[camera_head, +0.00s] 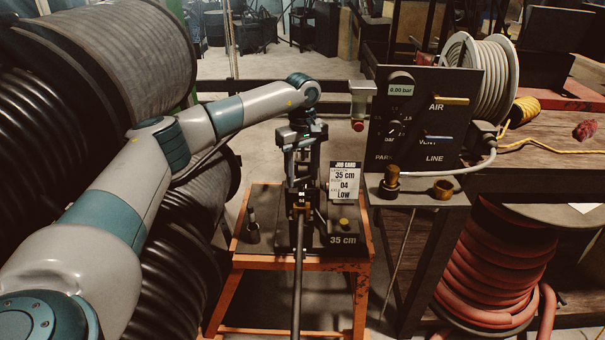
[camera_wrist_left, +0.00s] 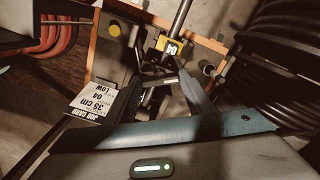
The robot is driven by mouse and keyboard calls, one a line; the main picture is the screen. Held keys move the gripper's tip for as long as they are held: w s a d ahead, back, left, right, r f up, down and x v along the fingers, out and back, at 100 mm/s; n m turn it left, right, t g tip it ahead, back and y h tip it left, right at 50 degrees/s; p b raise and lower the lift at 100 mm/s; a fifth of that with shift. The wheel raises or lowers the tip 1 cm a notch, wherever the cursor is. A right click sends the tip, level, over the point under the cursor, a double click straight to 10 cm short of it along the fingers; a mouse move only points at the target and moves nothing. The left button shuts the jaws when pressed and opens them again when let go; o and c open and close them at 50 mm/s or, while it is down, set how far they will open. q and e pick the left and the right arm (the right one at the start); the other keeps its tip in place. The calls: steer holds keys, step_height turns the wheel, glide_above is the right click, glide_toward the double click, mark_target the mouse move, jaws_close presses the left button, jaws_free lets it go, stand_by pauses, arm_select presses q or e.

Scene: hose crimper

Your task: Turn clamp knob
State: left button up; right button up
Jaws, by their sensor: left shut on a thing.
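My left gripper (camera_head: 301,172) points down over the crimper on the orange stand. In the left wrist view its two dark fingers (camera_wrist_left: 166,88) are closed around a small metallic bar-like part (camera_wrist_left: 160,79), which looks like the clamp knob; its shape is mostly hidden by the fingers. A dark hose or rod (camera_head: 298,270) runs from the block toward me. My right gripper is not in view.
A job card (camera_head: 344,183) reading 35 cm, 04, Low stands right beside the gripper. An air panel (camera_head: 425,115) reading 0.00 bar is to the right. Large black hose reels (camera_head: 120,55) crowd the left. A red hose coil (camera_head: 495,270) sits under the bench.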

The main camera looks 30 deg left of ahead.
arm_select(q)
steer(key=shift+a+r, duration=0.1)
steer(key=shift+a, duration=0.2)
steer(key=o, duration=0.8)
steer(key=shift+w, duration=0.1)
steer(key=shift+o, duration=1.3)
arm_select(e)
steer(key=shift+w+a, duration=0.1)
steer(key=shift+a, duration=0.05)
arm_select(q)
steer(key=shift+d, duration=0.1)
steer(key=shift+r, duration=0.8)
step_height(320, 180, up, 16)
steer(key=b, duration=0.1)
steer(key=shift+f, duration=0.25)
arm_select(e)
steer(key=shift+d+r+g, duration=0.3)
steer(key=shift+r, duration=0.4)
